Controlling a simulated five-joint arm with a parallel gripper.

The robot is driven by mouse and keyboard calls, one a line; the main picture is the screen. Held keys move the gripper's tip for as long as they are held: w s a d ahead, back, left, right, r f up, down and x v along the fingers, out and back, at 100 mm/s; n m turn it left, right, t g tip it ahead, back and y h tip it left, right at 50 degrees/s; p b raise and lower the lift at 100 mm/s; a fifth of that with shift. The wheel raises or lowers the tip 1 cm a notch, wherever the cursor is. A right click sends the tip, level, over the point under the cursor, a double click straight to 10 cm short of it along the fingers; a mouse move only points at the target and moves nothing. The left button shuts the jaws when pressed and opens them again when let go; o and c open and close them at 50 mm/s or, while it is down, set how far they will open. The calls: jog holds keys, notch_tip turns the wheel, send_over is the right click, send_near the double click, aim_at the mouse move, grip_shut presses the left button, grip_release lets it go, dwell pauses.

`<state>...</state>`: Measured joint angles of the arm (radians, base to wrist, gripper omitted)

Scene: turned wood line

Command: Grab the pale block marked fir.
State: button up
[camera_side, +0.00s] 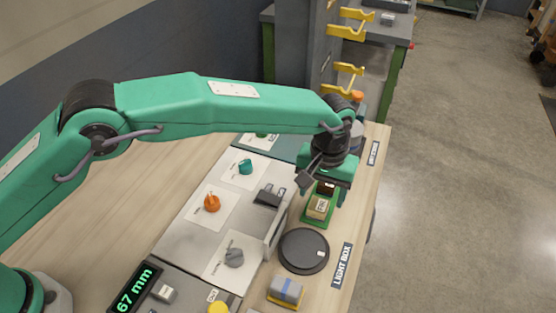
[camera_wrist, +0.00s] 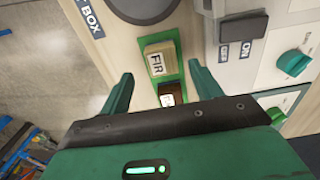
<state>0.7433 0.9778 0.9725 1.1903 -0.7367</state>
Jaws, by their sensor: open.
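The pale block marked FIR (camera_wrist: 158,58) sits on a green tray (camera_wrist: 178,47) in the wrist view. It also shows just below my gripper in the side view (camera_side: 318,207). A dark brown block (camera_wrist: 171,96) with a white label lies beside it on the same tray, partly hidden by my gripper body. My gripper (camera_wrist: 160,73) is open and empty, with one finger to each side of the tray. In the side view my gripper (camera_side: 328,184) hangs over the tray, close above the blocks. Whether the fingertips are at block height is unclear.
A dark round disc (camera_side: 303,251) stands just in front of the tray. A grey block with a blue band (camera_side: 286,288) lies nearer the camera. A panel with an orange knob (camera_side: 212,203), a teal knob (camera_side: 245,167) and a black switch (camera_side: 270,196) lies left.

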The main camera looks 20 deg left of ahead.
aim_at(319, 204)
jog(key=shift+a+f, duration=0.15)
jog(key=shift+f, duration=2.35)
jog(key=c, duration=1)
jog(key=shift+r, duration=0.2)
jog(key=shift+c, duration=0.2)
jog(key=shift+r, duration=0.6)
jog(key=r, duration=0.3)
jog(key=shift+s, duration=0.2)
jog(key=s+d+r, duration=0.3)
jog(key=s+r, duration=0.3)
jog(key=s, duration=0.5)
jog(key=shift+d+r, duration=0.2)
jog(key=shift+r, duration=0.05)
jog(key=shift+w, duration=0.1)
